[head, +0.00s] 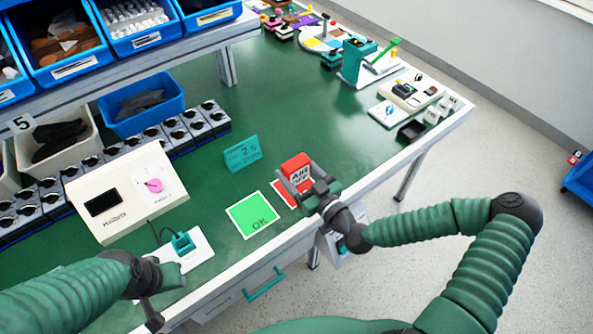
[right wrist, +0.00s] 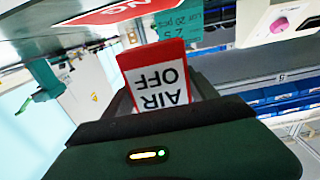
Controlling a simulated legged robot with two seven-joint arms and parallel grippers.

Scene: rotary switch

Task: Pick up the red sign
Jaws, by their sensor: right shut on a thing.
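The red sign (head: 297,171) has a red top and a white panel reading "AIR OFF". My right gripper (head: 318,190) is shut on it, near the table's front edge at the middle of the head view. In the right wrist view the sign (right wrist: 158,80) shows upside down between the fingers of my right gripper (right wrist: 150,105). A red card (head: 284,194) lies on the table, partly hidden behind the sign and gripper. My left gripper (head: 153,312) is at the lower left, beyond the table's front edge; its fingers are too unclear to judge.
A green OK card (head: 252,214) lies left of the red card. A teal sign (head: 242,153) stands behind. A white switch box (head: 125,197) with a pink knob is at left. Blue bins (head: 145,104) and several grey boxes line the back. Green tabletop (head: 290,105) is clear behind the teal sign.

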